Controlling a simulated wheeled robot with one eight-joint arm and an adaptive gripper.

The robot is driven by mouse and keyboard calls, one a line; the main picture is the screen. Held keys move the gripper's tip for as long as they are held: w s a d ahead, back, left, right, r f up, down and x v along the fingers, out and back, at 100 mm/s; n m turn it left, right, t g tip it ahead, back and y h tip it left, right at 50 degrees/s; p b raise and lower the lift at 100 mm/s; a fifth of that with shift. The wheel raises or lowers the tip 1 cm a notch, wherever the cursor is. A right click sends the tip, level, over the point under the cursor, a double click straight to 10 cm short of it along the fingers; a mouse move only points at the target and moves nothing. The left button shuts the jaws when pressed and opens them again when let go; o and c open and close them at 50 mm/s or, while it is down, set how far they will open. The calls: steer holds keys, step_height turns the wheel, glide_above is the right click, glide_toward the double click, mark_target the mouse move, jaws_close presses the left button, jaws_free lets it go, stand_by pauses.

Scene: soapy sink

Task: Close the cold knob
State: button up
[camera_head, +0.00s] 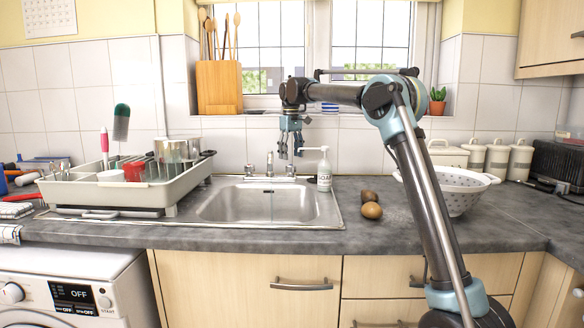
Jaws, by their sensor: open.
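The steel sink (215,208) is set in the grey counter, with a metal faucet (269,160) at the back middle of its rim. A small tap knob (250,168) stands left of the faucet, and another knob (290,170) stands right of it. I cannot tell from markings which is cold, or how far either is turned. My gripper (291,153) is open and points down, just above the right knob in the picture. I see no contact with it. No water stream is clear to see.
A white soap bottle (324,172) stands right of the right knob, close to my gripper. A dish rack (130,192) fills the counter left of the sink. Two brown round objects (371,210) and a white colander (455,190) lie right. A wooden utensil holder (219,88) stands on the sill.

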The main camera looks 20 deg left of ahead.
mark_target(291, 165)
steer(key=shift+f, duration=2.6)
steer(key=c, duration=1.1)
